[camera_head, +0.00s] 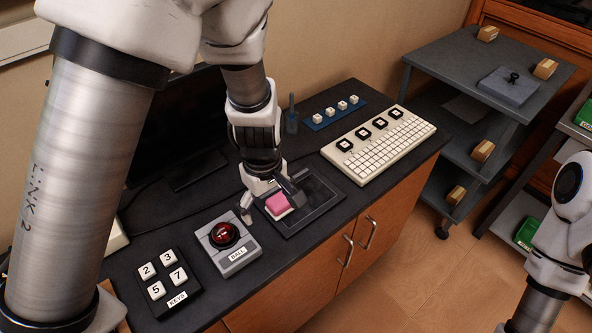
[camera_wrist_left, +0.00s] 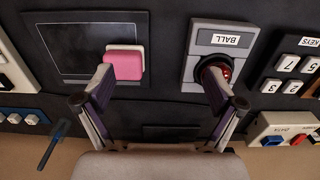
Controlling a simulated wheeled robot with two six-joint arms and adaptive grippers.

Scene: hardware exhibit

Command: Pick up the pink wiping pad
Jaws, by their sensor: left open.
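The pink wiping pad (camera_head: 278,203) lies on the dark framed panel (camera_head: 322,212) on the counter. My left gripper (camera_head: 272,199) is above and around the pad's area, with its fingers spread. In the left wrist view the pad (camera_wrist_left: 123,65) shows a pink body with a white edge, next to the tip of the left-hand finger. The left gripper (camera_wrist_left: 157,85) is open, with nothing between its fingers. The other finger overlaps the red ball of the trackball unit. I cannot tell if any finger touches the pad. My right arm shows at the right edge; its gripper is out of frame.
The grey trackball unit (camera_head: 239,256) labelled BALL stands beside the panel. A key block (camera_head: 167,289) sits nearer left. A white keyboard (camera_head: 381,148) and a blue strip with white keys (camera_head: 334,116) lie farther right. A grey shelf cart (camera_head: 440,62) stands beyond the counter.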

